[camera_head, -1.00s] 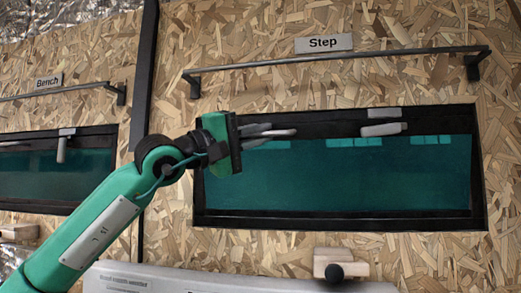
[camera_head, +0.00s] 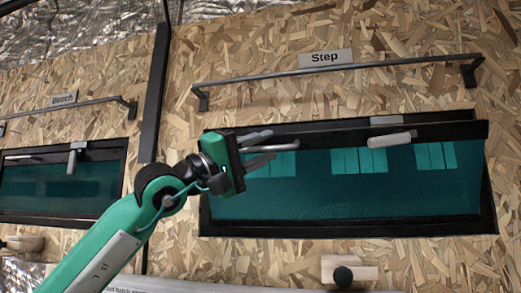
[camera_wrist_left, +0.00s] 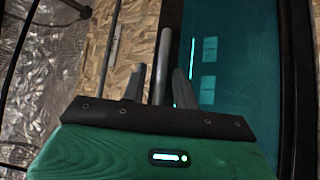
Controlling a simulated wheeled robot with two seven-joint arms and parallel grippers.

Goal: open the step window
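The Step window (camera_head: 330,205) is a dark teal pane in a black frame under the "Step" sign (camera_head: 325,58). Its top edge leans out from the frame, and its upper right corner sticks out past it. A grey lever (camera_head: 392,139) lies level at its top right. My left gripper (camera_head: 273,145) is at the top left of the pane, fingers parted around the pale bar handle (camera_head: 285,147). In the left wrist view the handle (camera_wrist_left: 162,60) runs between the two fingers (camera_wrist_left: 158,85), with narrow gaps. My right gripper is not in view.
A dark rail (camera_head: 340,69) runs above the Step window. The Bench window (camera_head: 60,187) with its own lever stands at the left, past a black upright post (camera_head: 154,100). A wooden block with a black knob (camera_head: 343,275) is below the pane.

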